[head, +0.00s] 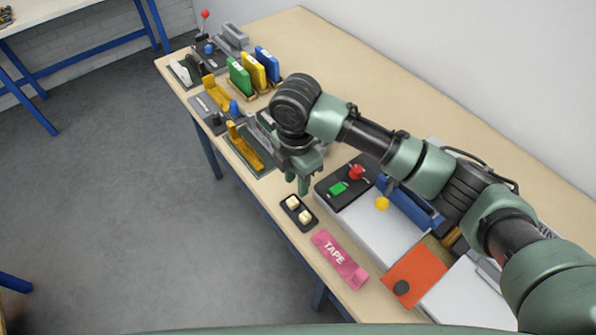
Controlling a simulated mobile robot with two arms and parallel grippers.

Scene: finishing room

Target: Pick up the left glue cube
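Two small cream glue cubes sit on a small black tray (299,213) near the front edge of the workbench. The left glue cube (292,202) is the one farther up and left in the head view. The other glue cube (305,217) sits just below and right of it. My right gripper (301,184) points down just beyond the tray, close to the left cube and seemingly above the bench. No cube shows between its fingers. The fingers overlap in this view, so their opening is unclear. My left gripper is out of view.
A pink tape packet (340,259) lies right of the tray. A black panel with a green button (338,188) and a red button (356,172) stands behind. Several fixtures and coloured blocks (254,72) fill the bench's far left.

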